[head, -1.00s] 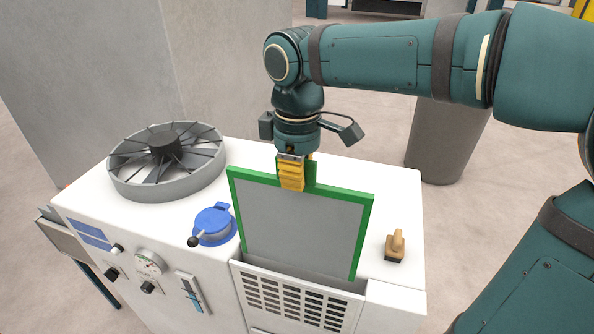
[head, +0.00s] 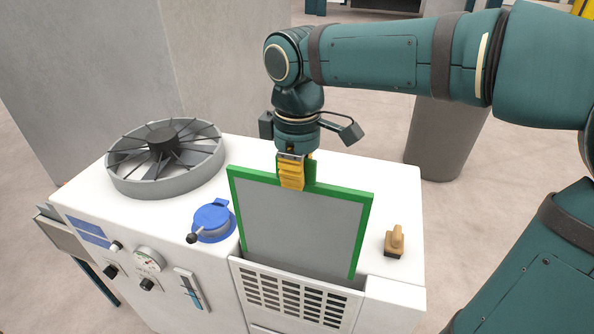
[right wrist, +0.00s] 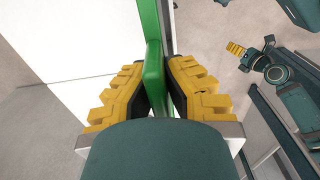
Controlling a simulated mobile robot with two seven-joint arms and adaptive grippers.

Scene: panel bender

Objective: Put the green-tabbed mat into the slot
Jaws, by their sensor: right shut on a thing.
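The green-tabbed mat (head: 298,222) is a grey panel with a green frame, standing upright at the front of the white machine. Its lower edge is inside the slot (head: 300,268) behind the vented front grille, so the bottom is hidden. My right gripper (head: 292,180) is shut on the green tab at the mat's top edge. In the right wrist view the yellow fingers (right wrist: 161,90) press the green tab (right wrist: 153,75) from both sides.
On the white machine top (head: 375,190) are a round fan (head: 165,158) at the left, a blue cap (head: 213,220) left of the mat, and a wooden-handled brush (head: 395,242) to its right. A gauge (head: 149,260) and knobs are on the front.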

